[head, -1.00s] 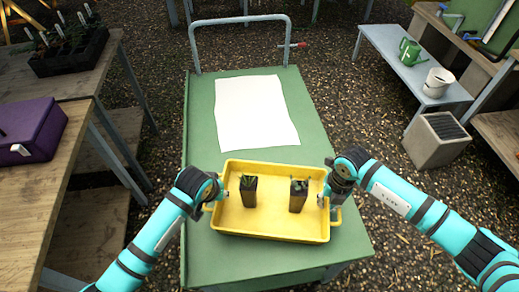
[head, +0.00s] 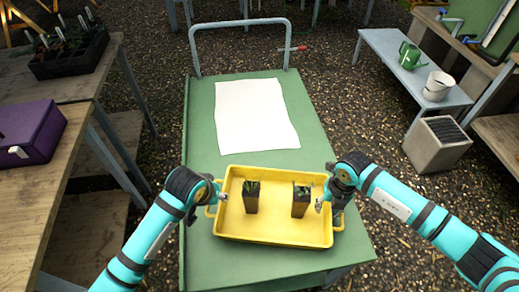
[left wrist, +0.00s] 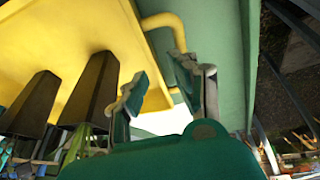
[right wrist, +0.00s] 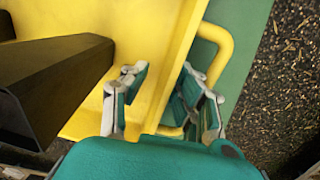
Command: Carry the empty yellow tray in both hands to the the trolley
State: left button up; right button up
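The yellow tray (head: 272,239) rests on the green top of the trolley (head: 200,262), at its near end. It is not empty: two dark pots (head: 251,198) (head: 301,202) with small green plants stand in it. My left gripper (head: 217,190) is at the tray's left end; in the left wrist view its fingers (left wrist: 160,90) are spread apart around the tray's end wall by the yellow handle. My right gripper (head: 324,198) is at the right end; in the right wrist view its fingers (right wrist: 162,95) are also spread, with the wall between them.
A white sheet (head: 256,115) lies on the trolley behind the tray, below the grey push handle (head: 238,22). A wooden bench with a purple box (head: 32,135) stands at the left. A grey bench with a green watering can (head: 411,56) and white bucket (head: 438,85) stands at the right.

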pick_arm(q)
jog(key=v, duration=0.3)
jog(key=shift+s+d+r, duration=0.1)
jog(key=shift+s+r, duration=0.05)
jog(key=shift+r, duration=0.05)
pick_arm(e)
notch_tip(320, 180, up, 12)
jog(key=d, duration=0.1)
pick_arm(q)
jog(key=shift+s, duration=0.1)
pick_arm(e)
jog(key=shift+s+f, duration=0.1)
dwell(0.4)
